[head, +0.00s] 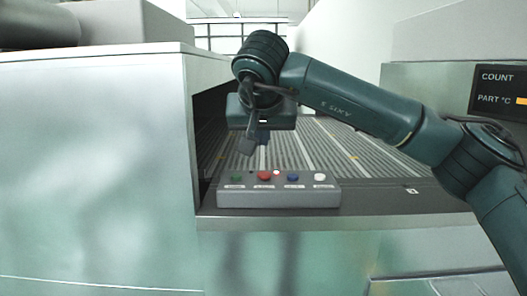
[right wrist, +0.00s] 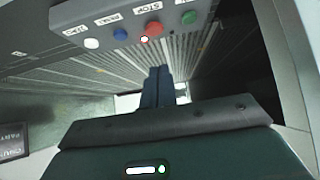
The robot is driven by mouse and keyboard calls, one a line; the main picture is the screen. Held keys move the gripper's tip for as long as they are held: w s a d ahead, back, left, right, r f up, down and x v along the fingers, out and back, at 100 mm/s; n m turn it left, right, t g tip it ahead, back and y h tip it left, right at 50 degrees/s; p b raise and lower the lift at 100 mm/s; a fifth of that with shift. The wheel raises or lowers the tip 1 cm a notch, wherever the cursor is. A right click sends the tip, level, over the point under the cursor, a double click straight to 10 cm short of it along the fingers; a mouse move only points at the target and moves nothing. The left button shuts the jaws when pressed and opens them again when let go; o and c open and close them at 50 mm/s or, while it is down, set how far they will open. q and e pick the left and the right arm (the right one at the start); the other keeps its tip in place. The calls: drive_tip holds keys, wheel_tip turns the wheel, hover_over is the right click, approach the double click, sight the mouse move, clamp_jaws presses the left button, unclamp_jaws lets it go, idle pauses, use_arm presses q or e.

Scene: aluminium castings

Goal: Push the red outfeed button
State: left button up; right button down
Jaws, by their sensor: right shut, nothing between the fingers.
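The red button (head: 264,175) is on a grey button box (head: 279,197), between a green button (head: 236,178) and a blue button (head: 292,178). A white button (head: 320,177) is at the right end. In the right wrist view the red button (right wrist: 154,29) is at the top, by a label that seems to read STOP. My right gripper (head: 262,137) is above and behind the box in the head view, apart from the red button. Its dark blue fingers (right wrist: 157,88) are together and empty. My left gripper is not in view.
A ribbed conveyor (head: 330,145) runs back behind the box. A large pale metal cabinet (head: 95,150) stands close on the left. A display panel (head: 500,90) is at the right. A small bright spot (head: 277,172) shows beside the red button.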

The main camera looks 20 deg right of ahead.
drive_tip(key=shift+v, duration=1.4)
drive_tip(key=shift+d, duration=0.1)
